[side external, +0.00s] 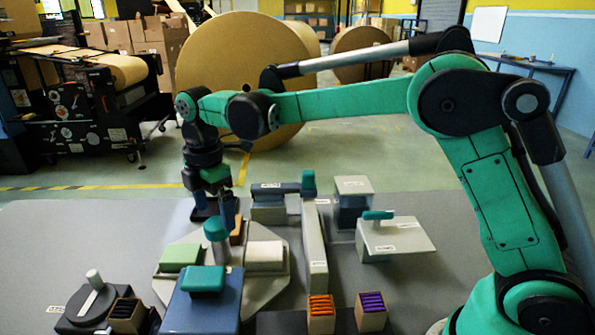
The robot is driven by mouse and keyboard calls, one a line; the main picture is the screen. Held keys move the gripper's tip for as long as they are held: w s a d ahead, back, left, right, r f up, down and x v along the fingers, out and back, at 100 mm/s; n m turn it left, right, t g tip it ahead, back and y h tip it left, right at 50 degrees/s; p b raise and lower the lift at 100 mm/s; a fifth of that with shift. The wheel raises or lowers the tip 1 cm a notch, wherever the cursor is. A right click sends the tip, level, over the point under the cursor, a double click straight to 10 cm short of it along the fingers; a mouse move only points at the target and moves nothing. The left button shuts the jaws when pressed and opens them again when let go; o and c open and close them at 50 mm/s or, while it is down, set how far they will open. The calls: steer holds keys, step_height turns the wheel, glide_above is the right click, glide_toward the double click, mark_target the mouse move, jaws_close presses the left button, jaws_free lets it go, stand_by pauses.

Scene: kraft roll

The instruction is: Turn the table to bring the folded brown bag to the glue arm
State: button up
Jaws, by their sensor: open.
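A pale grey many-sided turntable (278,291) sits on the grey bench, left of centre. On it are a light green block (180,254), a white block (265,256) and a post with a teal knob (215,231). A small orange-brown piece (237,231), perhaps the folded brown bag, shows behind the knob, partly hidden. My gripper (214,216) is open and points down over the far side of the turntable, close to the brown piece; I cannot tell whether it touches anything. A long pale bar (314,240) lies right of the turntable; I cannot tell if it is the glue arm.
A blue box with a teal top (205,280) stands in front of the turntable and hides part of it. Boxes of orange (320,313) and purple (371,311) pieces stand front right. A pale teal-handled block (396,240) is farther right.

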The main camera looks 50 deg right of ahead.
mark_target(221, 246)
steer(key=shift+f, duration=1.25)
steer(key=shift+c, duration=0.3)
jaws_close()
